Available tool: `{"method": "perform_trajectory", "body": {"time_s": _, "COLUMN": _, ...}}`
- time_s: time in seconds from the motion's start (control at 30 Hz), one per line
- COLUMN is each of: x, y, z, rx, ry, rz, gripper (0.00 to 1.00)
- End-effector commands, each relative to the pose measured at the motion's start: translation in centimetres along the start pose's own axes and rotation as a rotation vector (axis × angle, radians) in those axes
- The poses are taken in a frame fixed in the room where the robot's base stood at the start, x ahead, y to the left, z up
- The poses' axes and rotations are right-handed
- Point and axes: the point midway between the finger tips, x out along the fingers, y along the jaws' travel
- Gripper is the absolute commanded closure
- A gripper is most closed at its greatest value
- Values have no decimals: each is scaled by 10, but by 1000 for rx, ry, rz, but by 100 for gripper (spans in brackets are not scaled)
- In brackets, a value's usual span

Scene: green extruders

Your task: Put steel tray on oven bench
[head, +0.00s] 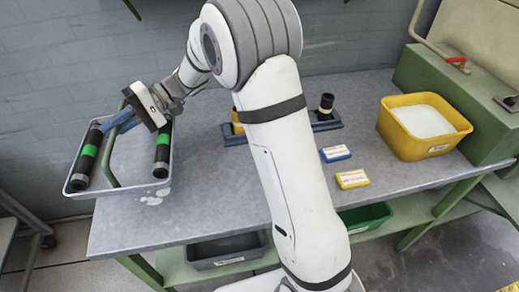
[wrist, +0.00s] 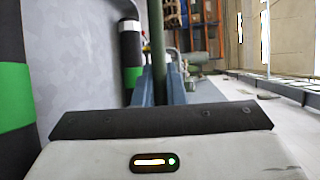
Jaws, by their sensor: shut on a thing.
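The steel tray (head: 122,188) is a shallow pale-rimmed tray at the left end of the grey bench in the head view. It carries two black cylinders with green bands, one on the left (head: 85,163) and one on the right (head: 162,158). A green handle (head: 110,170) arches over the tray between them. My gripper (head: 110,126) is shut on this handle from above. In the wrist view the blue fingers (wrist: 161,88) close around the green bar (wrist: 157,40). The tray overhangs the bench's left edge; I cannot tell whether it touches the top.
The grey bench top (head: 215,190) is bare beside the tray. Further right are a blue holder (head: 326,122) with a black piece, two small boxes (head: 352,179), and a yellow bin (head: 424,140) of white material. A green machine (head: 440,85) stands at the right end.

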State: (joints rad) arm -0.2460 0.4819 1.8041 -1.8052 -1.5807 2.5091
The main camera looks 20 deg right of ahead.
Motion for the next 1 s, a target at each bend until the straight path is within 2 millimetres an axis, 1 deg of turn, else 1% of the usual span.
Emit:
{"method": "perform_trajectory", "body": {"time_s": 0.03, "x": -1, "y": 6, "z": 0, "rx": -7, "ry": -19, "rz": 1, "gripper": 100}}
{"method": "perform_trajectory", "body": {"time_s": 0.1, "x": -2, "y": 10, "z": 1, "rx": -10, "ry": -39, "rz": 2, "gripper": 100}}
{"method": "perform_trajectory", "body": {"time_s": 0.27, "x": -3, "y": 11, "z": 2, "rx": -12, "ry": -48, "rz": 4, "gripper": 100}}
{"method": "perform_trajectory", "body": {"time_s": 0.33, "x": -2, "y": 15, "z": 2, "rx": -10, "ry": -48, "rz": 3, "gripper": 100}}
{"method": "perform_trajectory", "body": {"time_s": 0.37, "x": -1, "y": 18, "z": 1, "rx": -9, "ry": -47, "rz": 3, "gripper": 100}}
{"method": "perform_trajectory", "body": {"time_s": 0.6, "x": 5, "y": 59, "z": -3, "rx": -8, "ry": -46, "rz": 3, "gripper": 100}}
{"method": "perform_trajectory", "body": {"time_s": 0.7, "x": 7, "y": 68, "z": -4, "rx": -9, "ry": -45, "rz": 3, "gripper": 100}}
{"method": "perform_trajectory", "body": {"time_s": 0.87, "x": 8, "y": 77, "z": -5, "rx": -10, "ry": -45, "rz": 3, "gripper": 100}}
{"method": "perform_trajectory", "body": {"time_s": 1.0, "x": 11, "y": 94, "z": -6, "rx": -9, "ry": -45, "rz": 3, "gripper": 100}}
